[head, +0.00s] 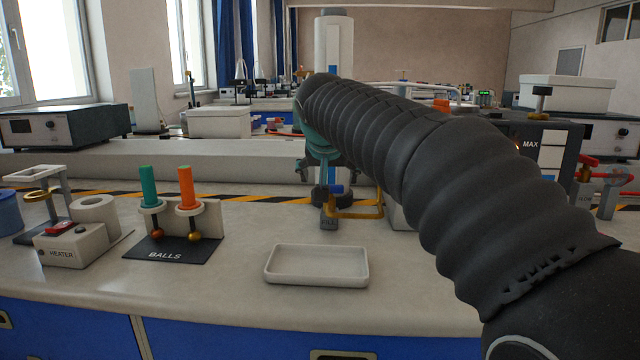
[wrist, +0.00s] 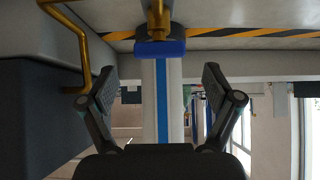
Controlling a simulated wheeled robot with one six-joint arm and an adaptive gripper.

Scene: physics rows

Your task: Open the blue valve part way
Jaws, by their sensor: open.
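The blue valve handle (wrist: 160,49) shows in the wrist view as a short blue bar on a brass stem, at the top middle. It lies just beyond my open gripper (wrist: 160,88), centred between the two fingers, with nothing held. I cannot see any finger touching it. My arm reaches over from the right, and my gripper (head: 326,193) is largely hidden there.
A brass pipe (wrist: 82,45) and a grey box (wrist: 35,110) stand left of my gripper in the wrist view. A white column with a blue stripe (head: 333,50) stands behind. A white tray (head: 318,282), balls stand (head: 170,248) and heater (head: 72,245) are on the bench.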

